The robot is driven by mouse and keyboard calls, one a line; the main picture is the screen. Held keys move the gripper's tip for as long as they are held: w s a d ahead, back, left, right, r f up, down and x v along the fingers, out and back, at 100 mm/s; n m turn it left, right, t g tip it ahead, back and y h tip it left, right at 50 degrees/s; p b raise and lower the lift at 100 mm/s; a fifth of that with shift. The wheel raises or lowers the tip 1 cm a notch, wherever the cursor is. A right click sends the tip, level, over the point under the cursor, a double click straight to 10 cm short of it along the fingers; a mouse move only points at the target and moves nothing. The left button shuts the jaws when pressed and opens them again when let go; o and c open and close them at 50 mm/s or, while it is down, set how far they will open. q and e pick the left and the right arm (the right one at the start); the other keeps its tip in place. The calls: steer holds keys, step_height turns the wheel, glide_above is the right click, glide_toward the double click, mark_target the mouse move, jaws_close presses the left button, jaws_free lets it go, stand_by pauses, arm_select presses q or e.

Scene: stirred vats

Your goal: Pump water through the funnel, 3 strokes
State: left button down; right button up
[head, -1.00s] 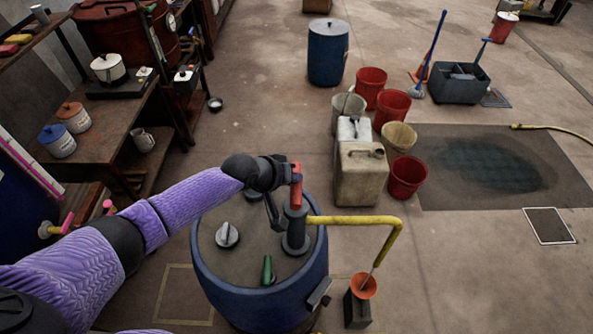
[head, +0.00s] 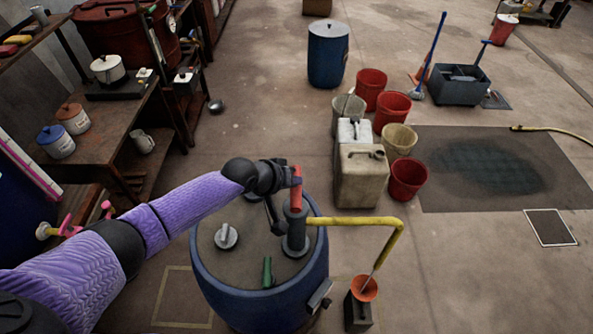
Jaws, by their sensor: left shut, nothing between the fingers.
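The blue drum (head: 225,288) stands in the lower middle with a dark pump (head: 296,238) on its lid. The pump's red handle (head: 296,180) is at the top. My left gripper (head: 290,182) is shut and empty, right at the handle; whether it touches cannot be told. The yellow spout (head: 350,221) runs right from the pump and bends down. Its thin end goes into the orange funnel (head: 365,288), which sits in the mouth of a dark can (head: 357,313) on the floor. No water is visible. My right gripper is not in view.
Jerrycans (head: 361,177) and several buckets (head: 408,178) stand behind the drum. A workbench (head: 105,120) with pots is at the left. A green item (head: 267,271) and a grey cap (head: 226,236) are on the drum lid. Floor right of the can is clear.

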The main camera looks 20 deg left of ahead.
mark_target(292, 189)
arm_select(q)
steer(key=shift+s+f+b, duration=0.1)
steer(key=shift+f+b, duration=1.2)
steer(key=shift+f, duration=0.35)
stand_by(0.9)
step_height(292, 189, up, 7)
steer(key=p, duration=0.7)
steer(key=shift+r, duration=0.1)
step_height(292, 189, up, 6)
steer(key=p, duration=0.6)
stand_by(0.5)
